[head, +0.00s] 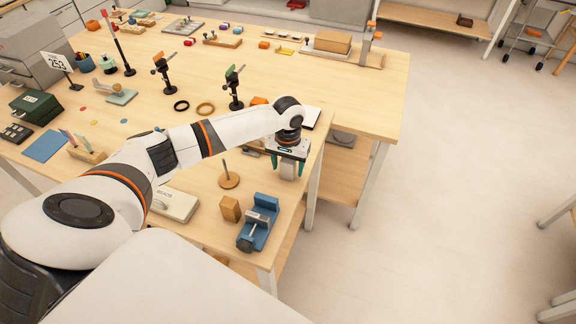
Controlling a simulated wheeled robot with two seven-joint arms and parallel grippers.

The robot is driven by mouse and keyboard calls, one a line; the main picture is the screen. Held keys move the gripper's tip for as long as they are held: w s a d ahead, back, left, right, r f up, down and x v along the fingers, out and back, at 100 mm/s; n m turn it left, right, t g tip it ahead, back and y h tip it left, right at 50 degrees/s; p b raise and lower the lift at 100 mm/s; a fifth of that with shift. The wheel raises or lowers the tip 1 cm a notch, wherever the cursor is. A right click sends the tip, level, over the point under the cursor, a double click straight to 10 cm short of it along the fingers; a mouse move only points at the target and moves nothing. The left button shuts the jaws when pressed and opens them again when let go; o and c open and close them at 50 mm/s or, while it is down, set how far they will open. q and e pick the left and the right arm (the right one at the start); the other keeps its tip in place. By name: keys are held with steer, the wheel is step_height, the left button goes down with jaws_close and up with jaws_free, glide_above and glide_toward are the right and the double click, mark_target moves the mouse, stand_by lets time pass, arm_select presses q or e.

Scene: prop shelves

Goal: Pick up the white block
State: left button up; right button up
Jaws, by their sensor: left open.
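My left arm reaches across the table from the left. My left gripper (287,172) points down near the table's right edge, with its fingers apart. A pale, whitish shape shows between the fingers; it is too small and too covered to tell whether it is the white block, or whether the fingers touch it. A flat white thing (313,117) with a dark edge lies just behind the wrist, partly hidden by it. My right gripper is out of view.
A wooden disc with an upright peg (229,180), a wooden block (230,209) and a blue vise (258,224) stand left of and in front of the gripper. Open floor lies to the right.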

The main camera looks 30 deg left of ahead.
arm_select(q)
steer(key=shift+c, duration=1.4)
steer(key=c, duration=0.9)
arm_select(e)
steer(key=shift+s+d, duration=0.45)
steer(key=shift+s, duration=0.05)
arm_select(q)
steer(key=shift+r, duration=0.1)
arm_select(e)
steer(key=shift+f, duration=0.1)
